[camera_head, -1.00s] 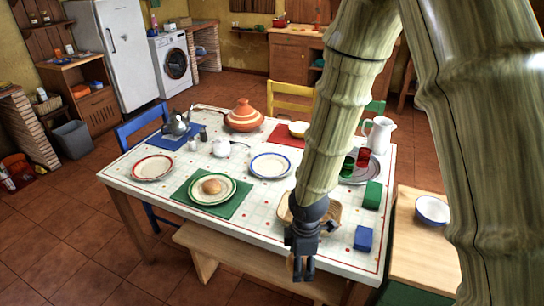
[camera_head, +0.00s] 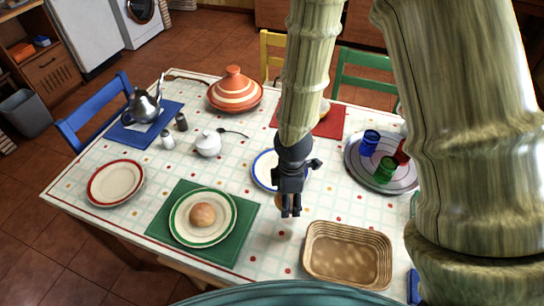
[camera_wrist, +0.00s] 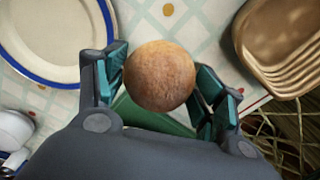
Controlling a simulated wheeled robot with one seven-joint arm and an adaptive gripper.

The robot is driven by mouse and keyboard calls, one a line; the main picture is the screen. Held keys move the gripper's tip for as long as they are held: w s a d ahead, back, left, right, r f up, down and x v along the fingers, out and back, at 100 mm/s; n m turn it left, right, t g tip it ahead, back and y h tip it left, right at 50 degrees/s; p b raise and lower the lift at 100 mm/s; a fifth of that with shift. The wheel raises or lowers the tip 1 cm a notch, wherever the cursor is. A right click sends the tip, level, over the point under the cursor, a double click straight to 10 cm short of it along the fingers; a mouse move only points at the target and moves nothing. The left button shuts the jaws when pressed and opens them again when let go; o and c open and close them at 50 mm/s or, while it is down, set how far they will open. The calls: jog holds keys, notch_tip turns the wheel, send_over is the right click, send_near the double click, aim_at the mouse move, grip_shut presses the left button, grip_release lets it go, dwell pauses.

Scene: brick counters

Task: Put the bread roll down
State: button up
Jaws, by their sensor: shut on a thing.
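My gripper (camera_head: 291,210) is shut on a round brown bread roll (camera_wrist: 160,76), which sits between its two fingers in the wrist view. In the head view the gripper points down above the table, between the blue-rimmed plate and the wicker basket, and mostly hides the held roll. Another bread roll (camera_head: 204,215) lies on a green-rimmed plate (camera_head: 184,236) on a green mat (camera_head: 160,228), left of my gripper. The blue-rimmed plate (camera_head: 260,168) is partly behind my gripper and shows at upper left in the wrist view (camera_wrist: 42,76).
An empty-looking wicker basket (camera_head: 350,225) stands right of my gripper. A round tray (camera_head: 356,166) with cups is farther right. A tagine (camera_head: 235,92), a white sugar bowl (camera_head: 208,144) and a red-rimmed plate (camera_head: 116,182) stand on the table. Bare tablecloth lies between green mat and basket.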

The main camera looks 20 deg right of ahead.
jog(key=w, duration=0.1)
jog(key=w+p, duration=0.1)
jog(key=w, duration=0.1)
jog(key=w+d+p, duration=0.1)
jog(key=w, duration=0.1)
jog(key=shift+r, duration=0.2)
jog(key=w, duration=0.2)
jog(key=w+f+p, duration=0.1)
jog(key=w, duration=0.2)
jog(key=w+d, duration=0.1)
jog(key=w, duration=0.2)
jog(key=shift+f+p, duration=0.3)
jog(key=shift+p, duration=0.1)
jog(key=shift+w+d, duration=0.1)
jog(key=shift+w, duration=0.5)
jog(key=shift+w+f+p, duration=0.3)
jog(key=shift+w+p, duration=0.2)
jog(key=shift+w, duration=0.4)
jog(key=shift+s+d+f+p, duration=0.15)
jog(key=shift+f+p, duration=0.25)
jog(key=shift+f, duration=1.25)
jog(key=shift+f, duration=0.1)
jog(key=o, duration=0.9)
